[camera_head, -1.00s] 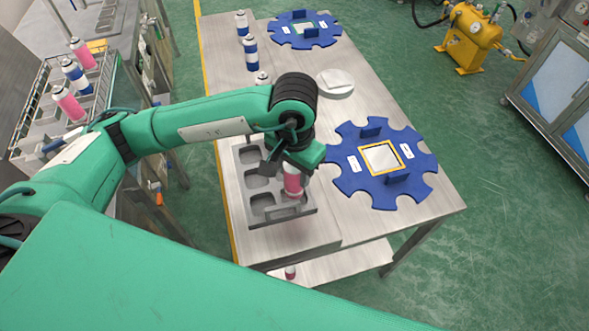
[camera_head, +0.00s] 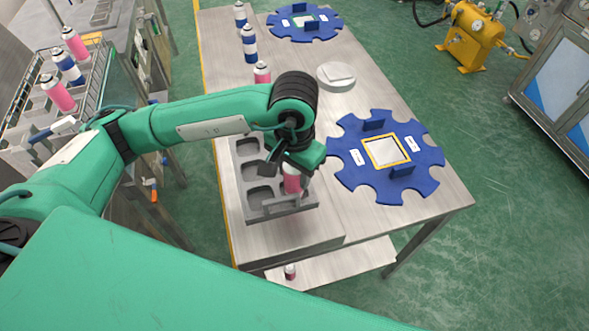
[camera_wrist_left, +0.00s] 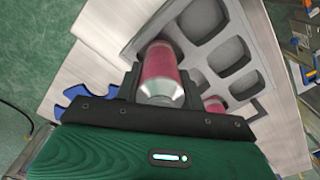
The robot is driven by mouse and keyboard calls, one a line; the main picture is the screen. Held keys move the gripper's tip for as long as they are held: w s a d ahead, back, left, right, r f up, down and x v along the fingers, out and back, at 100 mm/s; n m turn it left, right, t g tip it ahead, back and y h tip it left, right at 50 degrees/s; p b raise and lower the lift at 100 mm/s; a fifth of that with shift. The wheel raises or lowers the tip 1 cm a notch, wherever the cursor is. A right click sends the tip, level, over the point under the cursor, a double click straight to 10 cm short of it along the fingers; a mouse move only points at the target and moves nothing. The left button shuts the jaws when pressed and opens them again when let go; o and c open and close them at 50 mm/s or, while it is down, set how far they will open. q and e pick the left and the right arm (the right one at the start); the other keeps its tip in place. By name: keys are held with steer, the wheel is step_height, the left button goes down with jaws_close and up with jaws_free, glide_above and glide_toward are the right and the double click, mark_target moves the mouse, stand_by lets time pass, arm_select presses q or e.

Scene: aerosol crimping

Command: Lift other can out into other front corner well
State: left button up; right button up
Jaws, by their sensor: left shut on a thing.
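My left gripper (camera_head: 290,166) is shut on a pink can (camera_head: 292,183) with a pale upper part. It holds the can upright at the right front corner of the grey tray (camera_head: 268,216). The tray has several rounded wells, and those on its left side look empty. In the left wrist view, the can (camera_wrist_left: 160,70) stands between the fingers at a corner of the tray (camera_wrist_left: 215,45); its far end is at or in a well, and I cannot tell whether it touches the bottom. Another pink object (camera_wrist_left: 214,104) shows partly behind the gripper. My right gripper is out of view.
A blue notched disc (camera_head: 352,186) lies right of the tray, another (camera_head: 303,36) at the far end. A round white piece (camera_head: 336,78) and several cans, including a blue-and-white one (camera_head: 249,45), stand behind.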

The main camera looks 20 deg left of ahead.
arm_select(q)
steer(key=shift+f+b, duration=0.2)
steer(key=shift+b, duration=0.25)
steer(key=shift+s+a+f+b, duration=0.2)
steer(key=shift+a+b, duration=0.05)
steer(key=shift+b, duration=0.2)
